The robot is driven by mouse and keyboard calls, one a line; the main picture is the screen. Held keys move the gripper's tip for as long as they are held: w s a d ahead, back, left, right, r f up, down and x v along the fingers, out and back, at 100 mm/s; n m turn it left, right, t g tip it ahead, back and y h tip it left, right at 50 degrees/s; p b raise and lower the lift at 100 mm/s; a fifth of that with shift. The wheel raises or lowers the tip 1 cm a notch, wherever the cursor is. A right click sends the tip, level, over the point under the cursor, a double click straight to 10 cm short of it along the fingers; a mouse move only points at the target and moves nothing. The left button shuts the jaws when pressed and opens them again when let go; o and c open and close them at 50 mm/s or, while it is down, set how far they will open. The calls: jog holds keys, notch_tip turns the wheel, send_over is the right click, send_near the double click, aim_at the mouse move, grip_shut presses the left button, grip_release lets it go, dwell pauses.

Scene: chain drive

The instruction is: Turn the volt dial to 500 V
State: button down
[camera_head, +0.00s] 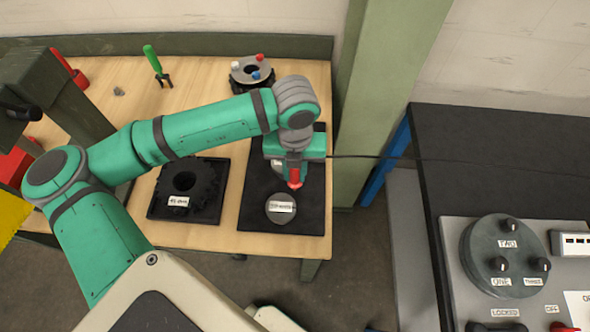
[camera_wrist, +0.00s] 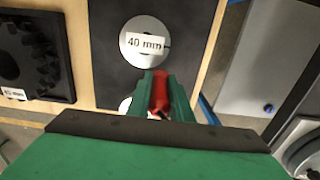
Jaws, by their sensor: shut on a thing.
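My gripper (camera_head: 294,181) is shut on a small red piece (camera_wrist: 160,92), held between its green fingers above a black mat on the wooden table. The red piece also shows below the gripper in the head view (camera_head: 294,184); its full shape is hidden by the fingers. I cannot make out a dial marked in volts. The gripper is well to the left of that unit.
The black mat (camera_head: 254,216) holds grey discs, one labelled 40 mm (camera_wrist: 132,58). A black gear block (camera_head: 206,205) lies to its left. A green pillar (camera_head: 385,90) stands between table and panel. A green-handled tool (camera_head: 152,60) and a round holder with coloured knobs (camera_head: 240,82) lie behind.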

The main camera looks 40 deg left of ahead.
jog(key=c, duration=1.6)
grip_release()
notch_tip(320, 180, up, 12)
jog(key=shift+r, duration=0.15)
